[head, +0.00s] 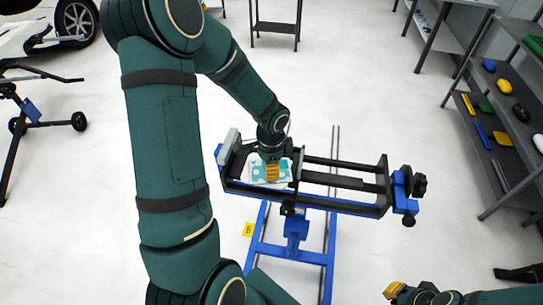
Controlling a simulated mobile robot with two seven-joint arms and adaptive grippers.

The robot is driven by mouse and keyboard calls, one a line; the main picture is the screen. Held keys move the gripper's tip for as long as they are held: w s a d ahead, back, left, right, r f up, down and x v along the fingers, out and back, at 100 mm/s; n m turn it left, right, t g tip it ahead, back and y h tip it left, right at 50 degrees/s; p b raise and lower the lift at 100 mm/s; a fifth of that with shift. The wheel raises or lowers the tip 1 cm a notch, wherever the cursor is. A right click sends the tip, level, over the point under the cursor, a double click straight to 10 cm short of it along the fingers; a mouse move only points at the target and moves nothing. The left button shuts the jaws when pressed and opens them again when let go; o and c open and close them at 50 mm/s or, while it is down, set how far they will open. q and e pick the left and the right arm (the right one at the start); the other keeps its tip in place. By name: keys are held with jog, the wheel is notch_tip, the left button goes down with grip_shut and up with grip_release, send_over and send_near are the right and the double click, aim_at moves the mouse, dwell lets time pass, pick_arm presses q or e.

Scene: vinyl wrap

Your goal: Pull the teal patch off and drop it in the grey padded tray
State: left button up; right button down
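A small white panel with teal markings (255,172) lies in the left part of a black and blue stand. The teal patch cannot be told apart from the markings at this size. My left gripper (272,172), with yellow fingers, points down at the panel and hides part of it. I cannot tell whether it touches the panel, nor whether it is open or shut. My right gripper (391,290), with yellow fingertips, is low at the bottom right, away from the panel. Its opening is unclear. I cannot make out a grey padded tray for certain.
The stand's rails (345,182) run right to a blue clamp with black knobs (410,190). A light grey block (229,146) is at its left end. A dark shelf (500,130) with coloured items stands at the right. A dark cart (275,27) is behind. Pale floor lies between.

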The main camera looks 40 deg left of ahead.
pick_arm(q)
notch_tip(320, 180, down, 6)
jog(key=shift+b, duration=0.4)
grip_shut()
jog(key=shift+r+p, duration=0.55)
jog(key=shift+r, duration=0.15)
dwell(1.0)
jog(key=shift+r+p, duration=1.8)
jog(key=shift+r, duration=1.65)
jog(key=shift+w, duration=0.1)
